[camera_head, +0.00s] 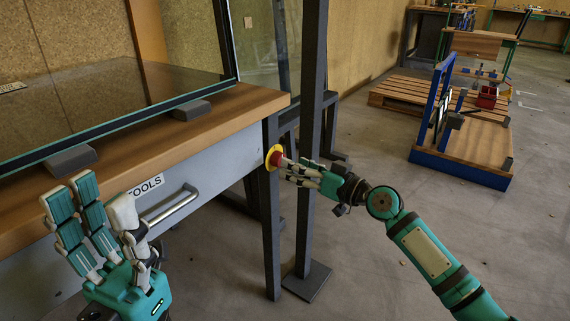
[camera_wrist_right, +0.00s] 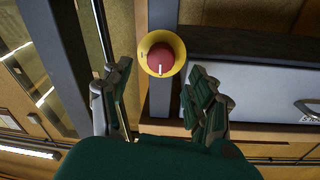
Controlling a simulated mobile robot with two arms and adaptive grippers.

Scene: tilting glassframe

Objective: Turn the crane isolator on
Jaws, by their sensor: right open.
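The crane isolator is a red round knob on a yellow disc (camera_head: 273,155), mounted on a dark post beside the workbench. In the right wrist view the red knob (camera_wrist_right: 161,58) shows a white line pointing to the bottom of the picture. My right gripper (camera_head: 288,168) is open, its fingertips close to the knob. In the right wrist view its fingers (camera_wrist_right: 158,92) stand to either side, with the knob between and beyond them. I cannot tell whether they touch it. My left gripper (camera_head: 92,205) is open and empty in front of the workbench.
The wooden workbench (camera_head: 230,108) has a drawer labelled tools with a metal handle (camera_head: 170,207). A glass pane in a dark frame stands on it. A tall dark post (camera_head: 311,80) rises just behind the isolator. A blue-framed wooden cart (camera_head: 470,150) stands right; the floor between is clear.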

